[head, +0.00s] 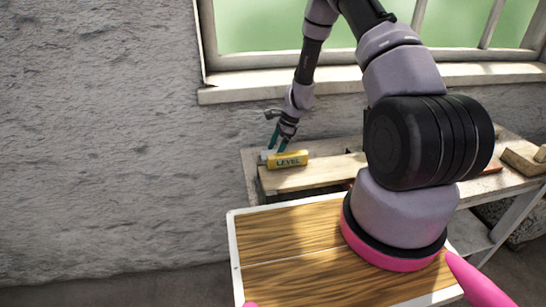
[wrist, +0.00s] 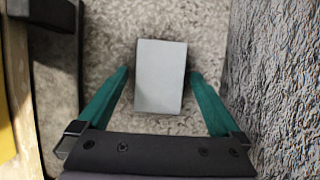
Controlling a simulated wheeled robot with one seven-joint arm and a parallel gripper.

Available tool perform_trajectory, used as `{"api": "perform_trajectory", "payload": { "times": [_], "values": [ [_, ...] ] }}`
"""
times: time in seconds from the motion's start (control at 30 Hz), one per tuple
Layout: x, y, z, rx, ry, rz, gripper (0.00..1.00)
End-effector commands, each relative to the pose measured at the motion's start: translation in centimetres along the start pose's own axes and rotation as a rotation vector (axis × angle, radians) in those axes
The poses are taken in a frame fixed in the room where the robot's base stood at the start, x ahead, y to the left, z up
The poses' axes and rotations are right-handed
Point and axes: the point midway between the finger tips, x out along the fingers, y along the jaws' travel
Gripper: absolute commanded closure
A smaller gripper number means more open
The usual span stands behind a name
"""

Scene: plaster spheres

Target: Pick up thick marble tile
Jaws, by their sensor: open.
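A pale grey rectangular block, which looks like the thick marble tile (wrist: 160,80), lies between my fingers in the wrist view. In the head view a small whitish piece of it (head: 265,155) shows beside the left end of the yellow level; the rest is hidden. My gripper (wrist: 158,71) is open, with one teal finger on each side of the block. The right fingertip is very close to the block's edge; I cannot tell whether it touches. In the head view my gripper (head: 276,148) points down at the left end of the bench.
A yellow level (head: 288,160) lies on a wooden board (head: 325,173) just right of my gripper. The rough grey wall (wrist: 275,90) is close on the right in the wrist view. A window sill (head: 335,83) juts out above the bench. More wooden pieces (head: 525,160) lie far right.

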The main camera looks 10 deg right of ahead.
Motion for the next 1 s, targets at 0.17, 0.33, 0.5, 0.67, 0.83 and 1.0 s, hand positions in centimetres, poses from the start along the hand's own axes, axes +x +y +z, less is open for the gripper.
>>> {"api": "perform_trajectory", "payload": {
  "times": [0.17, 0.33, 0.5, 0.67, 0.83, 1.0],
  "values": [
    [0.1, 0.0, -0.1, 0.0, 0.0, 0.0, 0.0],
    [0.3, 0.0, -0.1, 0.0, 0.0, 0.0, 0.0],
    [0.3, 0.0, -0.1, 0.0, 0.0, 0.0, 0.65],
    [0.2, 0.0, -0.1, 0.0, 0.0, 0.0, 1.0],
    [0.1, 0.0, -0.1, 0.0, 0.0, -0.001, 1.0],
    [-1.7, -0.1, 0.7, -0.003, 0.001, -0.003, 1.0]
  ]
}}
